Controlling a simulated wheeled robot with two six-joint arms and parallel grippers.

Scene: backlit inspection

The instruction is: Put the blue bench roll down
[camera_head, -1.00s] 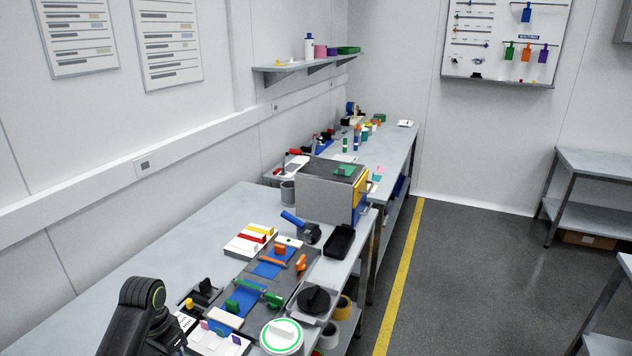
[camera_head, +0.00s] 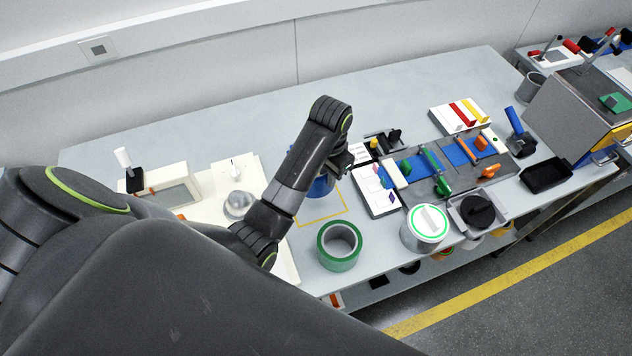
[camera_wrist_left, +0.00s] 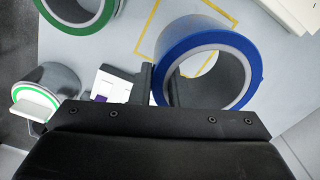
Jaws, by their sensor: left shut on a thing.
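The blue bench roll (camera_head: 321,188) is partly hidden behind my left arm in the head view. In the left wrist view the blue roll (camera_wrist_left: 254,62) is a wide ring with its open hole showing. My left gripper (camera_wrist_left: 167,85) is shut on the near left part of the ring's wall; the left gripper also shows in the head view (camera_head: 338,167). A yellow outlined square (camera_head: 342,210) is marked on the bench, and the roll overlaps its back part in the picture. I cannot tell whether the roll touches the bench. My right gripper is not in view.
A green roll (camera_head: 339,246) stands in front of the square. A white card with coloured tabs (camera_head: 377,191) lies beside the square. A white device (camera_head: 168,188) stands at left. The bench's back is clear.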

